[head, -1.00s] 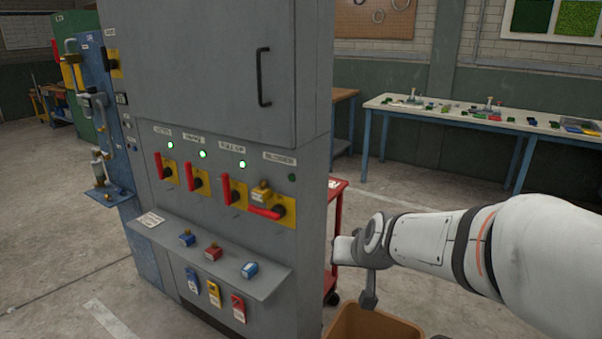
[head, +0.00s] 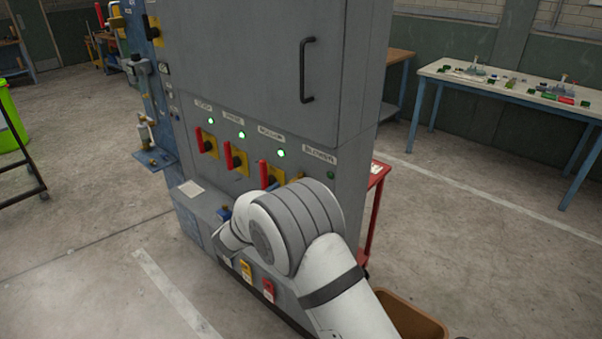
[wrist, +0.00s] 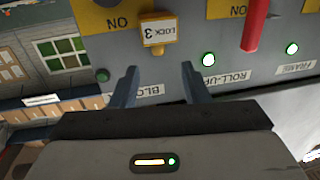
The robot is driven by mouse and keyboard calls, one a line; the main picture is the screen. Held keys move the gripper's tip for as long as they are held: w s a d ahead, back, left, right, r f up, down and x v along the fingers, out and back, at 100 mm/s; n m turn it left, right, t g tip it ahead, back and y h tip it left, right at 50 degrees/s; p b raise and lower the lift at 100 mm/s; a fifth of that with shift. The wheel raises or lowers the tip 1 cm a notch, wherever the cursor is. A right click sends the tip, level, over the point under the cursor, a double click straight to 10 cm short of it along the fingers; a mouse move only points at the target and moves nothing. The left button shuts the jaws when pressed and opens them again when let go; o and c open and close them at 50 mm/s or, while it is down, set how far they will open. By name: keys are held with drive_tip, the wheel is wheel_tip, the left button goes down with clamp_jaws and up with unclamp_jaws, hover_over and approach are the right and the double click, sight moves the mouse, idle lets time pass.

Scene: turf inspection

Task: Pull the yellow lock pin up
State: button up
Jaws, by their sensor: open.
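No contact shows.
The grey cabinet (head: 255,60) has red-handled switches (head: 229,157) with lit green lamps above. A sloping ledge (head: 190,207) juts out below, with coloured tags beneath. A red cart (head: 372,205) stands behind at right, and a brown bin (head: 408,316) at lower right.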

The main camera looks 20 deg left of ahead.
sight(299, 177)
drive_tip(key=p+x, duration=0.1)
drive_tip(key=x, duration=0.6)
drive_tip(key=shift+w+d+p, duration=0.15)
drive_tip(key=shift+w+p, duration=0.1)
drive_tip(key=shift+p, duration=0.05)
clamp_jaws()
drive_tip(key=shift+r, duration=0.1)
